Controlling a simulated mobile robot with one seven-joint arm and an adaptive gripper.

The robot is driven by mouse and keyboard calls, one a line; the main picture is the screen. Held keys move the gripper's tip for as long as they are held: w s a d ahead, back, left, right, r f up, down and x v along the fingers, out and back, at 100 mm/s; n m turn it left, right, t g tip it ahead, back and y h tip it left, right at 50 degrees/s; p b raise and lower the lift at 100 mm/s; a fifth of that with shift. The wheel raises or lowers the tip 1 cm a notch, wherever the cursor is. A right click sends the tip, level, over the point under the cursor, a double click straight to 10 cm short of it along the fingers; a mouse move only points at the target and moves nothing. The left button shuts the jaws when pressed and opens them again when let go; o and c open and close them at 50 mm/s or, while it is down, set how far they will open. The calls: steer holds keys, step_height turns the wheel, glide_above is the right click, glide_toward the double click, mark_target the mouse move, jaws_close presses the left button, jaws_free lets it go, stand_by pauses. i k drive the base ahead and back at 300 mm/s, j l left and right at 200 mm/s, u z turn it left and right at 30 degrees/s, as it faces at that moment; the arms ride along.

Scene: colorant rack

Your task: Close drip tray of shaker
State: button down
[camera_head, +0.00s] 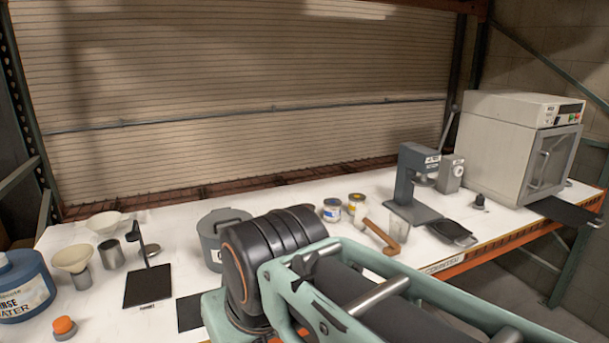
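The shaker is most likely the large white box machine (507,133) at the back right of the bench, with a small control panel and buttons at its upper right. Its windowed front door (551,163) looks shut. A flat black tray (565,210), apparently the drip tray, sticks out from under the door past the bench's edge. My arm's teal and dark links fill the lower middle of the head view, left of the shaker and apart from it. My gripper is not in view, so whether it is open or shut does not show.
A grey press-like machine (406,183) stands left of the shaker, with a black pan (453,232) before it. A small dark knob-like object (479,202) sits near the tray. Tins, a wooden-handled tool (381,236) and a grey pot (214,239) stand further left. Floor is open beyond the bench.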

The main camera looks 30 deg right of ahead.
mark_target(575, 217)
steer(key=z, duration=2.85)
steer(key=i+l, duration=0.15)
steer(key=i, duration=0.4)
steer(key=i+l, duration=0.15)
steer(key=i, duration=0.4)
steer(key=i+l+u, duration=0.1)
steer(key=i, duration=0.45)
steer(key=i+l, duration=0.2)
steer(key=i, duration=0.3)
steer(key=i+l+u, duration=0.1)
steer(key=i, duration=0.45)
steer(key=i+l, duration=0.3)
steer(key=i, duration=0.25)
steer(key=i+l, duration=0.25)
steer(key=i, duration=0.25)
steer(key=u, duration=0.05)
